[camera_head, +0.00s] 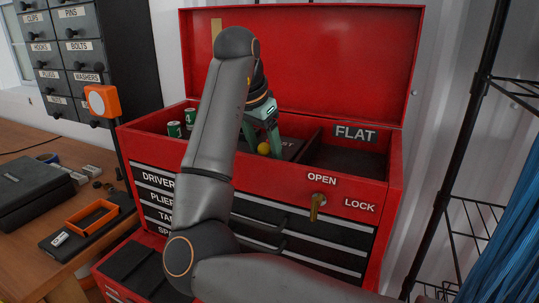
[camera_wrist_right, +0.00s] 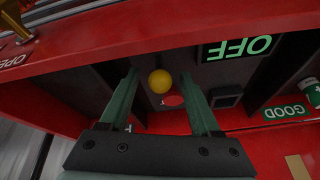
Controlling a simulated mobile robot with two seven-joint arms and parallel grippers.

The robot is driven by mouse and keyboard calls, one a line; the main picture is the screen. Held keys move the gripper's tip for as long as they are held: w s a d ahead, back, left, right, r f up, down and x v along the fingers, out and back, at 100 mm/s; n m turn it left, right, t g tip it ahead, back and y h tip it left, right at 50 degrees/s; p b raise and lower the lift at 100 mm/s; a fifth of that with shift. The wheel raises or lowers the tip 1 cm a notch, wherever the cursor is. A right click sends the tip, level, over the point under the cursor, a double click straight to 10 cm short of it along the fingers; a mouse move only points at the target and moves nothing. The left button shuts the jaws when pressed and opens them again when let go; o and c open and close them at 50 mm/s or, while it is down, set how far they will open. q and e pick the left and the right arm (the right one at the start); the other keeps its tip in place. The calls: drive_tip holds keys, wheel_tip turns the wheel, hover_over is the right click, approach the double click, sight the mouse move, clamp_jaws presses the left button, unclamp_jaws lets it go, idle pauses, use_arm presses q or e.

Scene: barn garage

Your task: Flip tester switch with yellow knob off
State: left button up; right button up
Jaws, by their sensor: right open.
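The yellow knob (camera_head: 263,148) of the tester switch shows as a small ball inside the red tool chest, beside a dark panel lettered "ST". In the right wrist view the yellow knob (camera_wrist_right: 160,82) lies between the two green fingers, with a gap on each side. A red oval shows just beside it. A green OFF label (camera_wrist_right: 238,48) is on the dark tester panel near the knob. My right gripper (camera_head: 262,138) is open and reaches down into the chest at the knob. My left gripper is not in view.
The red tool chest (camera_head: 220,195) has its lid up, with green batteries (camera_head: 174,129) in a left compartment and an empty-looking FLAT compartment at right. A brass key (camera_head: 317,205) sits in its front. A wooden bench (camera_head: 20,255) stands left, a wire rack (camera_head: 475,215) right.

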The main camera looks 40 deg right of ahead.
drive_tip(key=shift+d+f, duration=0.1)
drive_tip(key=shift+f, duration=0.15)
drive_tip(key=shift+c, duration=0.4)
clamp_jaws()
